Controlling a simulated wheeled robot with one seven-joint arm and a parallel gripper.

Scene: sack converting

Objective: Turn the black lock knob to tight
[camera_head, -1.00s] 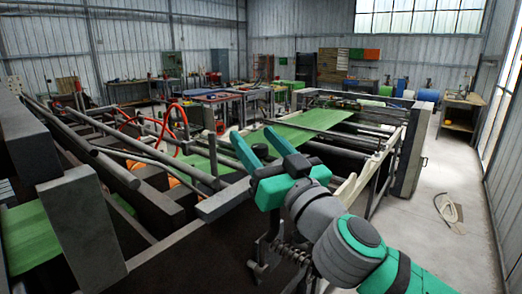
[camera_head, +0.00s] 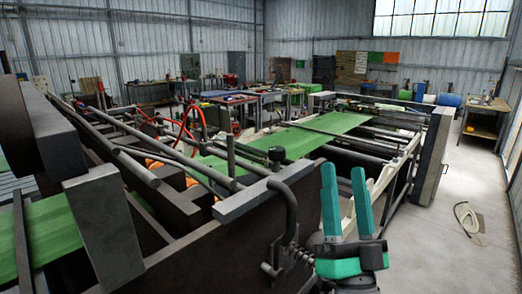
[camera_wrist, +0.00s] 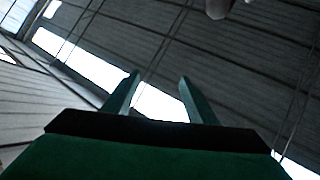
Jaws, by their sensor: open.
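A small black knob (camera_head: 276,154) stands on a short post at the grey bar (camera_head: 262,192) on the machine's near side, in the head view. It looks like the lock knob; its tightness cannot be told. My gripper (camera_head: 343,170) is to the right of the knob and apart from it. Its two green fingers point up, spread and empty. The knob is not in the wrist view.
A bent dark lever (camera_head: 288,210) with a spring stands between the knob and my gripper. A green web (camera_head: 290,140) runs through the machine behind. A grey end post (camera_head: 433,155) stands at the right.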

